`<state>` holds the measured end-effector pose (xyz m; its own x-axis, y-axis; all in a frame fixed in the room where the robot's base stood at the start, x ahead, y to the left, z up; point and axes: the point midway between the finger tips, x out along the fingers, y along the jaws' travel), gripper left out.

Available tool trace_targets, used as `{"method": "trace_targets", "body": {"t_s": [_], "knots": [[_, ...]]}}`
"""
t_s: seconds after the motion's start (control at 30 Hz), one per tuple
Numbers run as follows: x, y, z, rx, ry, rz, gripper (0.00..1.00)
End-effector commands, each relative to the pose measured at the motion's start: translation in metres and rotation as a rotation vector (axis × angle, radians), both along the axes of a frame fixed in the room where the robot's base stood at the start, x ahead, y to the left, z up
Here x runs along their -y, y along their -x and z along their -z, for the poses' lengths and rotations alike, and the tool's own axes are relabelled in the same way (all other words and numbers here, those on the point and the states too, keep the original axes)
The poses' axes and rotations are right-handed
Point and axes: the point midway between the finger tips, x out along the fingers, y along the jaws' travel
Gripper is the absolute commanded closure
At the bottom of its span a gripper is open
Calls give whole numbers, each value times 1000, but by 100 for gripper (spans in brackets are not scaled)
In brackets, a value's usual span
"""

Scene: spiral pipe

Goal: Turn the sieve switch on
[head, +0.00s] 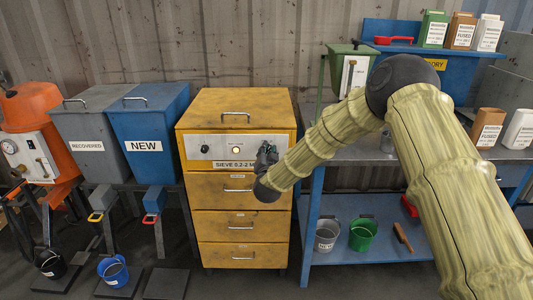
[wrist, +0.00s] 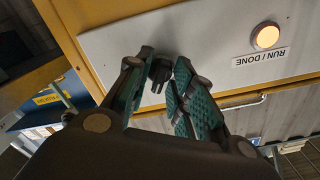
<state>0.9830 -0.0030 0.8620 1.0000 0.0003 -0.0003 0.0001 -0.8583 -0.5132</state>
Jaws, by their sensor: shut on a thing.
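The yellow sieve cabinet (head: 235,106) stands in the middle of the head view, with a pale control panel (head: 222,148) on its upper front. A lamp (head: 236,149) on the panel glows; in the wrist view the RUN / DONE lamp (wrist: 265,37) is lit, its label upside down. My gripper (head: 266,155) is at the panel's right end and hides that part. In the wrist view my gripper (wrist: 161,84) has its green-padded fingers closed around a small black switch knob (wrist: 159,71) on the panel. The knob's markings are not visible.
Drawers (head: 238,222) with handles lie below the panel. A blue NEW bin (head: 155,115) and a grey RECOVERED bin (head: 90,115) stand to the left. A blue workbench (head: 345,154) stands to the right, behind my arm.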

Motion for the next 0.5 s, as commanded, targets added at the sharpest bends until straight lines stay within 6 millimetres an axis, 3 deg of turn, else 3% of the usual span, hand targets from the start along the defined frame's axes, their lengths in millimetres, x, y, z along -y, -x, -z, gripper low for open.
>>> {"method": "trace_targets", "body": {"t_s": [0.23,0.27,0.3,0.5], "knots": [[1,0,1,-1,0,2,100],[1,0,1,-2,0,1,73],[1,0,1,-1,0,2,69],[0,0,0,0,0,0,69]]}}
